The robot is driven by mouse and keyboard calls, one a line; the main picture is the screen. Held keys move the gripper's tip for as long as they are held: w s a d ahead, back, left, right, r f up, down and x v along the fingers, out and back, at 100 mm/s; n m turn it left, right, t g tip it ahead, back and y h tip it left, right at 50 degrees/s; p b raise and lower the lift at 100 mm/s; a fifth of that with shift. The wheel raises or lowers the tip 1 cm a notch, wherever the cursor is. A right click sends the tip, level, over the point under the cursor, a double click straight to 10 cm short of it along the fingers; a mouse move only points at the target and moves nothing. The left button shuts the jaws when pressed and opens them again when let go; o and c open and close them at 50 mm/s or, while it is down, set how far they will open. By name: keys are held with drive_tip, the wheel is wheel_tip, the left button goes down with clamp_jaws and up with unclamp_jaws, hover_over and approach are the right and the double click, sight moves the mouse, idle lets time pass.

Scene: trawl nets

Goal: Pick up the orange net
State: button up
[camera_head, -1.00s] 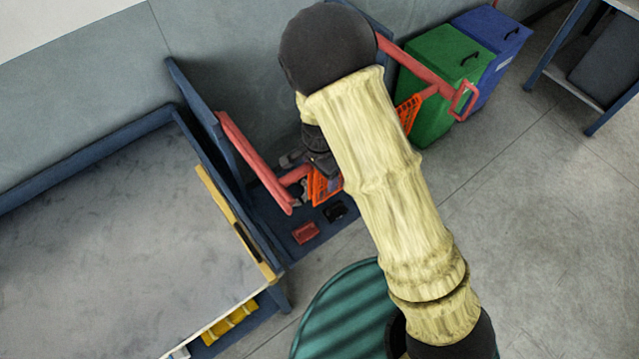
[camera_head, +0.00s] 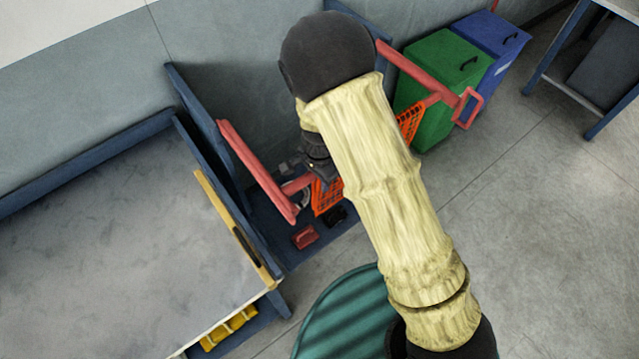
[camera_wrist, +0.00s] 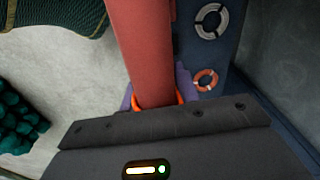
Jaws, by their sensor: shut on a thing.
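The orange net (camera_head: 327,198) shows in the head view on both sides of my arm, with another piece of netting (camera_head: 409,120) at the right. It hangs from a red frame (camera_head: 256,172) with a long bar at the left and a loop at the right end. My arm hides the middle of the net and frame. My gripper (camera_head: 322,176) is shut on the net's red bar. In the wrist view the red bar (camera_wrist: 140,45) runs straight into my gripper (camera_wrist: 158,98), with orange edges beside it. The fingertips are mostly hidden.
Green (camera_head: 437,75) and blue (camera_head: 492,42) bins stand close to the frame's right end. A grey-topped table (camera_head: 110,240) is at the left. Floor is clear at right.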

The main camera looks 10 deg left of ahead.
drive_tip(key=shift+r+p, duration=5.45)
drive_tip(key=shift+r, duration=0.5)
clamp_jaws()
drive_tip(key=shift+w, duration=0.1)
wheel_tip(320, 180, up, 9)
drive_tip(key=p, duration=0.8)
wheel_tip(320, 180, up, 9)
drive_tip(key=p, duration=0.1)
drive_tip(key=shift+p, duration=0.3)
